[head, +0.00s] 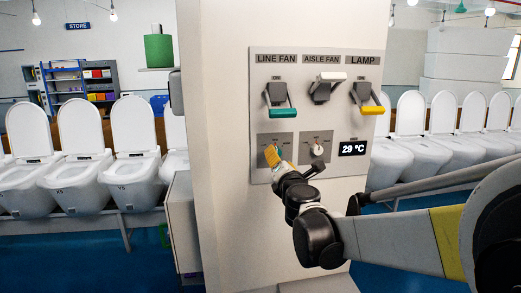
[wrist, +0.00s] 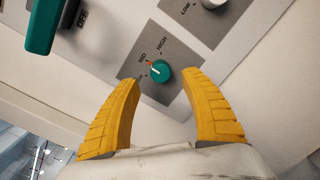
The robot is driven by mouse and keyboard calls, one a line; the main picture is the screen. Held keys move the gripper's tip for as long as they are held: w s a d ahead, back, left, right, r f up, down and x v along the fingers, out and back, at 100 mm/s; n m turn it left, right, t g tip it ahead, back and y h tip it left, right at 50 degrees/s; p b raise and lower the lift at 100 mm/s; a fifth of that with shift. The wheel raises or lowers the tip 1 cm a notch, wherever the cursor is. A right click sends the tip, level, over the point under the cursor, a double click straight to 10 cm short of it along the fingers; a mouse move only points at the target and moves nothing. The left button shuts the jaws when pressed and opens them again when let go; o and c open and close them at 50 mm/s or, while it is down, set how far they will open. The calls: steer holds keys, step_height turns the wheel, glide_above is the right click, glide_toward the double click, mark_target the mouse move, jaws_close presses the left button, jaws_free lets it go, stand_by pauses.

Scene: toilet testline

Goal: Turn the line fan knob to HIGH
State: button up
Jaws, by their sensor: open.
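The line fan knob (wrist: 160,72) is a small round teal knob on a grey plate, with MID and HIGH printed around it. A further label at its left is too small to read. Its white pointer line points left, roughly toward the MID side. In the head view the knob (head: 271,151) sits below the LINE FAN sign, partly hidden by my gripper. My gripper (head: 279,155) is open, with yellow fingers. In the wrist view its fingertips (wrist: 161,86) stand on either side of the knob and slightly short of it, apart from it.
A teal lever (head: 282,113) marked OFF is above the knob. A second knob (head: 317,150) is to the right, beside a 29 °C display (head: 353,148). A grey lever (head: 325,84) and a yellow lever (head: 372,110) are higher up. Toilets line both sides.

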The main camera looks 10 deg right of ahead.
steer(key=w, duration=0.5)
steer(key=shift+w+d+p, duration=0.15)
steer(key=shift+p, duration=0.25)
steer(key=shift+c, duration=0.2)
jaws_close()
steer(key=shift+m, duration=0.4)
steer(key=m+b, duration=0.3)
steer(key=m, duration=0.1)
steer(key=shift+m, duration=0.3)
steer(key=m+b, duration=0.2)
steer(key=m, duration=0.4)
steer(key=shift+g, duration=0.3)
steer(key=shift+r+y, duration=0.1)
steer(key=shift+y, duration=0.2)
